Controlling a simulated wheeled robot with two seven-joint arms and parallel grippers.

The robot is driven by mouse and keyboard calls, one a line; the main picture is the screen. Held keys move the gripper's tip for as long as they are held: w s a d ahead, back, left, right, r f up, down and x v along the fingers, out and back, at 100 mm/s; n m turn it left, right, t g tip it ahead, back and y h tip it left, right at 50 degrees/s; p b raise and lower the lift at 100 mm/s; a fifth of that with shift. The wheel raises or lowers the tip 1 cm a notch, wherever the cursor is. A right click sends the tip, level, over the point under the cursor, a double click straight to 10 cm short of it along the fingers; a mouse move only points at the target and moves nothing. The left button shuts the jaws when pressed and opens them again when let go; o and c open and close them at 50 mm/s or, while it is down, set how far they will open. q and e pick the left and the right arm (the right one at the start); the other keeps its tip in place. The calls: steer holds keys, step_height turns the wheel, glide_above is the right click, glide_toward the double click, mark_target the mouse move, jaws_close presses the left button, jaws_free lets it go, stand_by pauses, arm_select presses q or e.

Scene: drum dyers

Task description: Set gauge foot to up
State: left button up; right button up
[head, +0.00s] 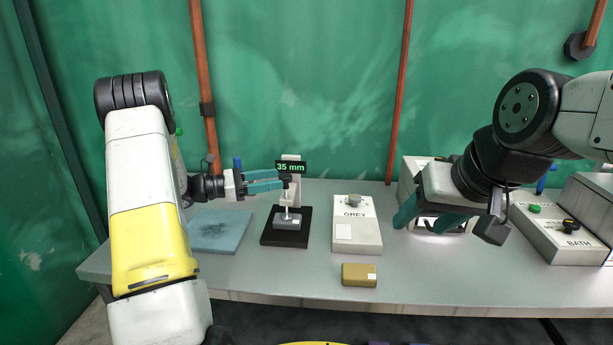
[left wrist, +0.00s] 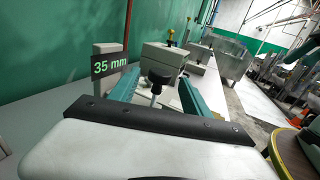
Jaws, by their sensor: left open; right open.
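The gauge has a black base (head: 286,239), a pale post and a display (head: 290,168) reading 35 mm in green. The display also shows in the left wrist view (left wrist: 108,65). Its foot is a thin rod (head: 287,197) topped by a dark knob (left wrist: 158,77). The foot's lower end is at a small grey block (head: 287,221) on the base; I cannot tell whether they touch. My left gripper (head: 283,181) is open, with its teal fingers on either side of the knob. My right gripper (head: 428,215) is open over the right part of the bench.
A blue mat (head: 217,231) lies left of the gauge. A box labelled GREY (head: 357,232) stands to its right, with a mustard block (head: 359,275) in front. A BATH box (head: 562,238) stands at the right. The bench front is mostly clear.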

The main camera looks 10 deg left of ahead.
arm_select(q)
steer(key=x, duration=0.7)
steer(key=shift+d, duration=0.25)
jaws_close()
stand_by(1.1)
